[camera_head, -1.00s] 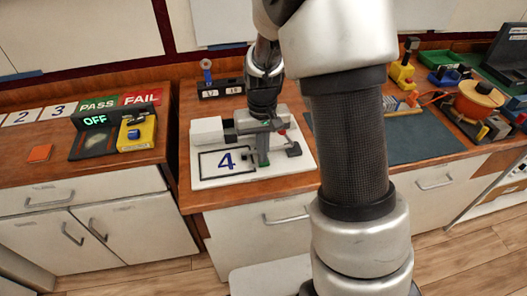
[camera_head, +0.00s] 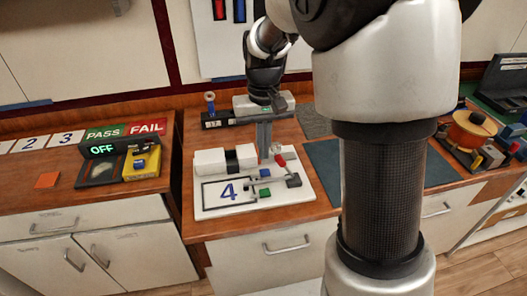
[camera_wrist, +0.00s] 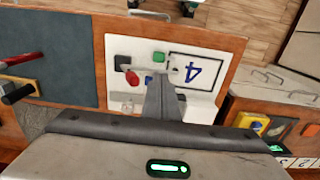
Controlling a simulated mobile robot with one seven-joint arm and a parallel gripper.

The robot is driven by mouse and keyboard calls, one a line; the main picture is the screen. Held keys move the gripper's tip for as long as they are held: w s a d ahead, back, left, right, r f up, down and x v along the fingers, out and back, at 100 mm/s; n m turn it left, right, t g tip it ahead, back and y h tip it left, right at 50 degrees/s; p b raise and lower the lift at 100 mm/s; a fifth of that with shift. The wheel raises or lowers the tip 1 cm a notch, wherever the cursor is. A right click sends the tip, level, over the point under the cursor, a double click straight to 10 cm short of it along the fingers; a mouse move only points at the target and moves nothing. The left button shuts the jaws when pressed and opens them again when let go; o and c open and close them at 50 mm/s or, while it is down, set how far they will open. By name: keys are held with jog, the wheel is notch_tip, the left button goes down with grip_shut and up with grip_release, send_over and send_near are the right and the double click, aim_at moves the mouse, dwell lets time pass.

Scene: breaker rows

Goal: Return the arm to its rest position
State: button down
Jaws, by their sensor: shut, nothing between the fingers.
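My gripper (camera_head: 264,155) hangs pointing down over the back part of a white board on the middle counter. Its fingers are together with nothing between them. In the wrist view the shut fingers (camera_wrist: 160,92) stand in front of the board. The white board (camera_head: 290,203) carries a framed number 4 (camera_head: 228,192), a white block with a black band (camera_head: 225,160), a green button (camera_head: 264,193), a blue button (camera_head: 265,173) and a red-handled lever (camera_head: 281,160). Whether the fingertips touch the board cannot be told.
On the left counter stand a yellow box (camera_head: 142,163), an OFF display (camera_head: 102,149), PASS and FAIL signs and an orange square (camera_head: 47,180). A dark mat (camera_head: 325,160) lies right of the board. An orange round object (camera_head: 473,125) stands far right. My arm hides part of the counter.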

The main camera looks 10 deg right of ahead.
dwell(0.3)
jog(key=s+d+r+t+p, duration=0.2)
jog(key=s+r+t+p, duration=0.2)
jog(key=s+r, duration=1.2)
jog(key=s+t, duration=0.1)
jog(key=s, duration=0.2)
jog(key=shift+s+r+t+p, duration=0.25)
jog(key=shift+r+t+p, duration=0.05)
jog(key=shift+r, duration=0.1)
